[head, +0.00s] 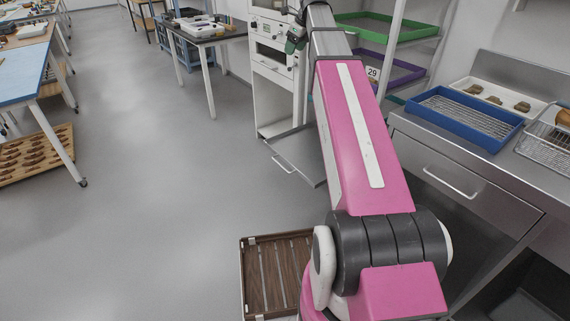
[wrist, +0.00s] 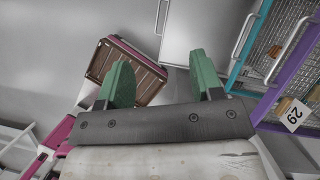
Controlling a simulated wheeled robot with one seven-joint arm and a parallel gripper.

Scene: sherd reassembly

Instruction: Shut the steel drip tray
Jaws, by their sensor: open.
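The steel drip tray (head: 300,156) is a flat grey tray low at the base of a white cabinet, standing out over the floor with a bar handle at its front. My arm hides its right part in the head view. In the wrist view a grey panel with a bar handle, which looks like the drip tray (wrist: 208,28), lies beyond my fingers. My gripper (wrist: 158,64) has two green fingers spread apart with nothing between them. In the head view only a bit of dark green shows at the arm's far end, near the upper cabinet.
A white cabinet (head: 271,82) stands behind the tray. Shelves with green and purple trays (head: 390,72) are to its right. A steel counter (head: 455,150) with a drawer is at right. A brown slatted crate (head: 276,272) is on the floor. Open floor lies left.

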